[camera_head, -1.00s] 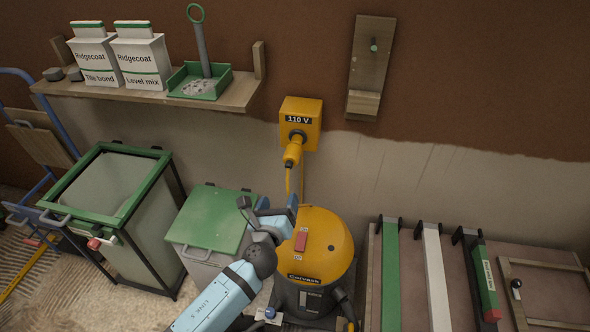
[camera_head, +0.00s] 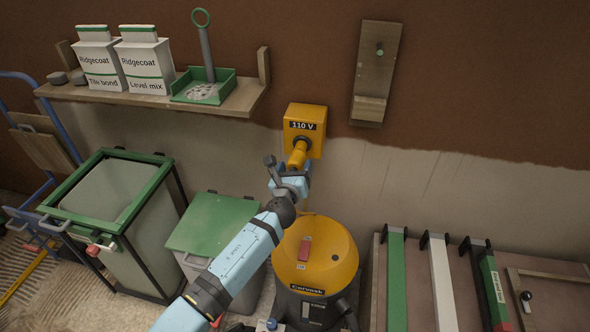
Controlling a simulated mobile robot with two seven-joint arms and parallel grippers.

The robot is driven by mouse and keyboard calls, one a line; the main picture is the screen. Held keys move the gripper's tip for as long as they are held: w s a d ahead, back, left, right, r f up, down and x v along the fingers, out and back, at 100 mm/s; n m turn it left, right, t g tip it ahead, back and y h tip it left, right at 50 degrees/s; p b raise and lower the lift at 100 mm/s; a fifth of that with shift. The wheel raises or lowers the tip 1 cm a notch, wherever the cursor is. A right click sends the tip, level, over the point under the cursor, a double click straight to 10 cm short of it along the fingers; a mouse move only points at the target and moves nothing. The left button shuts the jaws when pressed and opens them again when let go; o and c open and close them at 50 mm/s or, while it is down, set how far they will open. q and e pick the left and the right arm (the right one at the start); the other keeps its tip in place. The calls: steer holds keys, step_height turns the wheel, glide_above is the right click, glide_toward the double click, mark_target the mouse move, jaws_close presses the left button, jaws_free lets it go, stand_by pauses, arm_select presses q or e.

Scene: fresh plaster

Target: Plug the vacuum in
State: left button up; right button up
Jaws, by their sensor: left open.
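The yellow wall box (camera_head: 305,122) labelled 110 V has a dark round socket on its front. A yellow plug (camera_head: 298,155) sits at that socket, pointing down and outward; I cannot tell how deeply it is seated. The yellow and black vacuum (camera_head: 318,262) with a red switch stands on the floor below the box. My left gripper (camera_head: 299,174) is open at the plug's lower end, and its body hides that end and the cord there. I cannot tell whether the fingers touch the plug. My right gripper is not in view.
A shelf (camera_head: 232,100) with two Ridgecoat bags (camera_head: 146,62) and a green tray (camera_head: 217,90) is on the wall at left. A green-framed bin (camera_head: 112,225) and a green-lidded bin (camera_head: 212,224) stand below. Boards with green and white strips (camera_head: 440,275) lie at right.

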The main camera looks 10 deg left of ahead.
mark_target(299, 156)
arm_select(q)
steer(key=shift+w, duration=0.15)
steer(key=c, duration=1.3)
steer(key=w+b, duration=0.1)
steer(key=w, duration=0.3)
steer(key=shift+w+b, duration=0.3)
steer(key=shift+b, duration=0.05)
steer(key=shift+a+r, duration=0.1)
steer(key=shift+r, duration=0.1)
steer(key=shift+w, duration=0.1)
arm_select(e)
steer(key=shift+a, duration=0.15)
arm_select(q)
steer(key=o, duration=1.1)
steer(key=shift+o, duration=1)
steer(key=shift+w+f, duration=0.1)
steer(key=shift+f, duration=0.05)
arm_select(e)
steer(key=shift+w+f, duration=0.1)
